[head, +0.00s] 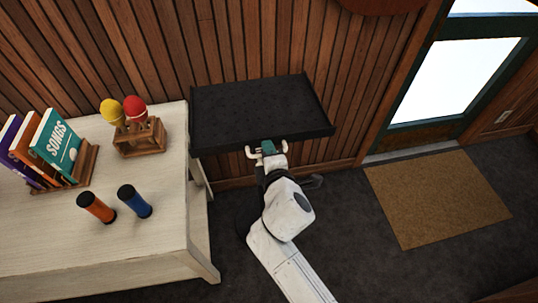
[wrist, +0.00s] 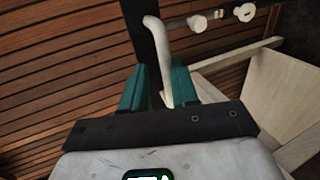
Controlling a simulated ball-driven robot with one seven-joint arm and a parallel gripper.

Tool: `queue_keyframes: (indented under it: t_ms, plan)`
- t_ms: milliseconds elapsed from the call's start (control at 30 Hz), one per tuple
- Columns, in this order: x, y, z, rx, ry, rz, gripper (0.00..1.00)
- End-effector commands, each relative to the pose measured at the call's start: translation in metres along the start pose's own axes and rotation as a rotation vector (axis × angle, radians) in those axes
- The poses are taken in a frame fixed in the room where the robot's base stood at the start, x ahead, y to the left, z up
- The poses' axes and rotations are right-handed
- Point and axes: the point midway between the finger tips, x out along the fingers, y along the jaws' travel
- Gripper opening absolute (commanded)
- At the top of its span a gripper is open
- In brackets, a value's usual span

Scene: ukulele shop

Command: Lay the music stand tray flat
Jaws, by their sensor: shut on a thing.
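The black music stand tray (head: 258,105) stands against the wood wall, right of the pale table. Its broad face shows from above in the head view; I cannot tell its exact tilt. My gripper (head: 267,148) is at the middle of the tray's near edge. In the wrist view its teal fingers are shut around a white bent handle (wrist: 181,52), whose lower end lies between them. The handle's white end (head: 284,147) also shows beside the fingers in the head view. A dark strip (wrist: 139,30), apparently the tray edge-on, runs beside the handle. My arm hides most of the stand below.
The pale table (head: 150,215) at left holds a wooden rack (head: 140,143) with yellow and red maracas, songbooks (head: 52,145), and an orange (head: 96,208) and a blue cylinder (head: 135,201). A brown doormat (head: 437,197) lies by the door at right. Dark floor between is clear.

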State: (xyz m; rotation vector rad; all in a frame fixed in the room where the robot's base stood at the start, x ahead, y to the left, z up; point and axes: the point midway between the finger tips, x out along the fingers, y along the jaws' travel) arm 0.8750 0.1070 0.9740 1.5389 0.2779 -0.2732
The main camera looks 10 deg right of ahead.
Motion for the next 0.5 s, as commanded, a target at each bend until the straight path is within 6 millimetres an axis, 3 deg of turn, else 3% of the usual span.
queue_keyframes:
  t_ms: [33,200,500]
  plan:
    - [0.0004,0.0128,0.0024,0.001,-0.003,0.023,0.20]
    - [0.0004,0.0120,0.0021,0.002,-0.003,0.021,0.36]
    - [0.0004,0.0091,0.0014,0.002,-0.002,0.016,0.37]
